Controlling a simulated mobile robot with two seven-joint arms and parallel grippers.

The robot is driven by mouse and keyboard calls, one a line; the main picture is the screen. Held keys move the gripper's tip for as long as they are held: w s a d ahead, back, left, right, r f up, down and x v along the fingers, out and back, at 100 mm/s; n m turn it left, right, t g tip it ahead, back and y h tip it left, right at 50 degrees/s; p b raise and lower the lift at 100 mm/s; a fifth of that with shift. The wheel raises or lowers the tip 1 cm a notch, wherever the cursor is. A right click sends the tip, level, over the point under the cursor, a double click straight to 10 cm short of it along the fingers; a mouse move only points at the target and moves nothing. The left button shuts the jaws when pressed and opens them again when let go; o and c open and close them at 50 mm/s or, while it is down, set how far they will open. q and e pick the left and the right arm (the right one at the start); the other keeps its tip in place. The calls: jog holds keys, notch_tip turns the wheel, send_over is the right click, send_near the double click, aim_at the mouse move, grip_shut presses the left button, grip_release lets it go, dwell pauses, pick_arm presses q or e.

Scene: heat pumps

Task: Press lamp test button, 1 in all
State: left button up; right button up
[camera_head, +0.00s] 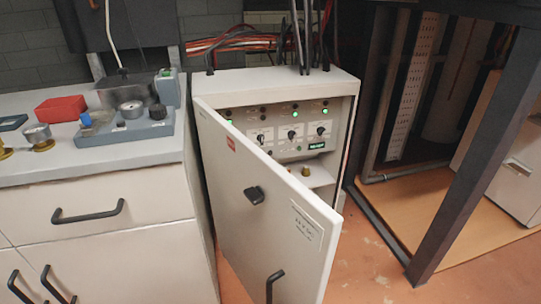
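A white control cabinet (273,78) stands in the middle with its door (270,200) swung open toward me. A small yellowish part (306,171) shows lower down. I cannot tell which part is the lamp test button. The door hides the lower left of the interior. Neither gripper is in view.
A white counter (60,170) with drawers stands left, bearing a red box (60,109) and a grey-blue device (125,130). The open door juts into the floor space. A dark frame post (470,165) stands right. Orange floor (375,265) is clear between.

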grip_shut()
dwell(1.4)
